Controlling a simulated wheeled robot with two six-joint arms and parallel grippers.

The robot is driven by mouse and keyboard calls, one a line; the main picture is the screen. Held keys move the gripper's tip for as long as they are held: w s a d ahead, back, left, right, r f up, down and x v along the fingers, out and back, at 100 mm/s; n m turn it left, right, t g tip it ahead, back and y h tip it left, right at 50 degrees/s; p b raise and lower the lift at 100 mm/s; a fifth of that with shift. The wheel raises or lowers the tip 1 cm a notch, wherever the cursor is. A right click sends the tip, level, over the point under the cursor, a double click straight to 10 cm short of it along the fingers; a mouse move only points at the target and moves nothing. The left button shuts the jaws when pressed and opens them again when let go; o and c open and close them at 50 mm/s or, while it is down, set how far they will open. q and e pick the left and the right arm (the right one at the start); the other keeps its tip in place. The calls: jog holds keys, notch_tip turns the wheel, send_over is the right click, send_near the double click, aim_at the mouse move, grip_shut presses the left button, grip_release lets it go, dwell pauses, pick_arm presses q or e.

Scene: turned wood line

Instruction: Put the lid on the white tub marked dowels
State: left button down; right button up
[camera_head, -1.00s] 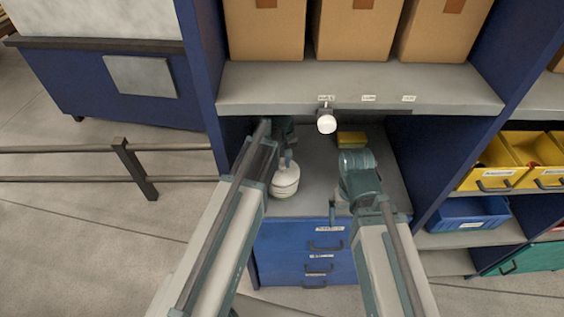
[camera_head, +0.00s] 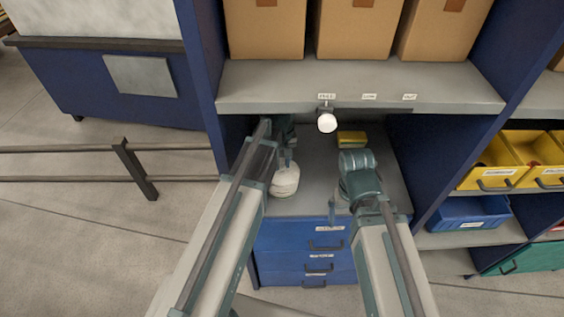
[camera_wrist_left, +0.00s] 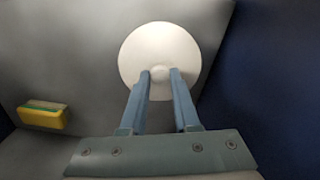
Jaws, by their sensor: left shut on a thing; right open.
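A round white lid (camera_wrist_left: 158,45) with a small knob shows in the left wrist view. My left gripper (camera_wrist_left: 160,74) is shut on that knob. In the head view the lid (camera_head: 286,173) is at the left of the grey counter, just over the pale tub (camera_head: 282,191), whose side shows only as a narrow strip below it. I cannot tell whether the lid is seated or slightly above the rim. No marking on the tub is readable. My right gripper (camera_head: 334,208) is open and empty, over the counter's front, right of the tub.
A yellow sponge-like block (camera_head: 351,138) lies at the back of the counter (camera_head: 310,170). A white knob-shaped thing (camera_head: 327,123) sticks out from the shelf edge above. A blue side wall (camera_wrist_left: 275,90) stands close to the lid. Blue drawers (camera_head: 300,240) are below.

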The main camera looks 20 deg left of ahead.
pick_arm(q)
jog(key=shift+c, duration=0.4)
grip_release()
jog(key=shift+r, duration=0.15)
jog(key=shift+r+p, duration=3.3)
jog(key=shift+p, duration=0.15)
jog(key=shift+w, duration=0.1)
jog(key=shift+r, duration=0.1)
jog(key=shift+c, duration=0.2)
jog(key=shift+w+a+r+p, duration=0.1)
jog(key=shift+w+r+p, duration=0.1)
jog(key=shift+p, duration=0.15)
grip_shut()
jog(key=shift+f, duration=0.2)
